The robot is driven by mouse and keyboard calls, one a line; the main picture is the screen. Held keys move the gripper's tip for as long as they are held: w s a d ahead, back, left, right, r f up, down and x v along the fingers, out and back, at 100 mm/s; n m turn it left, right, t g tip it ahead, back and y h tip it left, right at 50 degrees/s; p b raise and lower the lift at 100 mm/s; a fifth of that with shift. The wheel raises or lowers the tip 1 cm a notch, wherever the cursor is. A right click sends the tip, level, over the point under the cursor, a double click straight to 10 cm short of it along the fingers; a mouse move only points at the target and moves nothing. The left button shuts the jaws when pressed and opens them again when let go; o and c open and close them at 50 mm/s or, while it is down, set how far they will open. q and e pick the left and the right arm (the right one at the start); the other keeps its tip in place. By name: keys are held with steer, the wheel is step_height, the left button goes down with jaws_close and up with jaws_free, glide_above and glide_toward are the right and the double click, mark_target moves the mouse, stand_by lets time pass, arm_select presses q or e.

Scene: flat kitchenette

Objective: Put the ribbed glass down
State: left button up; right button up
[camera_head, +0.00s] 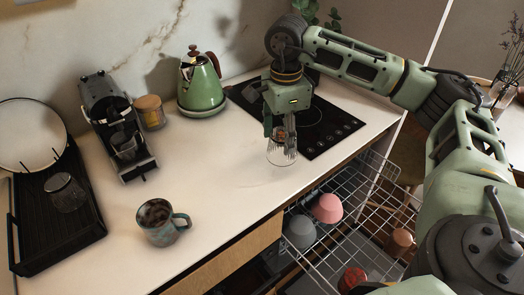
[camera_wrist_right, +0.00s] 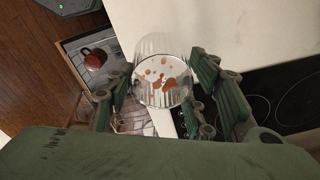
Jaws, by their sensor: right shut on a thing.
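The ribbed glass (camera_head: 281,152) is clear and has brownish-orange spots, which show in the right wrist view (camera_wrist_right: 163,78). My right gripper (camera_head: 281,133) is shut on it, with a green finger on each side of the glass in the wrist view (camera_wrist_right: 165,95). The glass is near the front edge of the white counter (camera_head: 225,160), beside the black hob. I cannot tell whether its base touches the counter. My left gripper is not in view.
A black hob (camera_head: 338,131) and green kettle (camera_head: 201,86) stand behind. A patterned mug (camera_head: 160,223), coffee machine (camera_head: 118,125) and black rack (camera_head: 45,225) stand left. An open dishwasher rack (camera_head: 345,240) with cups is below the counter edge. The counter's middle is clear.

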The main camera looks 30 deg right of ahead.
steer(key=w+a+f+p, duration=0.1)
steer(key=f, duration=0.1)
steer(key=w+a+f, duration=0.1)
steer(key=f, duration=0.2)
steer(key=w+a+f+p, duration=0.1)
steer(key=w+f, duration=0.1)
steer(key=shift+a+f+p, duration=0.15)
steer(key=shift+a+p, duration=0.05)
steer(key=shift+p, duration=0.15)
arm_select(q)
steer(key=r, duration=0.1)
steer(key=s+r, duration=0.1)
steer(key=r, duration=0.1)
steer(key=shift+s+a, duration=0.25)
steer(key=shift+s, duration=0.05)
arm_select(e)
steer(key=o, duration=0.9)
steer(key=shift+f, duration=0.15)
steer(key=o, duration=0.4)
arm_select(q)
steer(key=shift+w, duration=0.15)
arm_select(e)
steer(key=shift+o, duration=0.2)
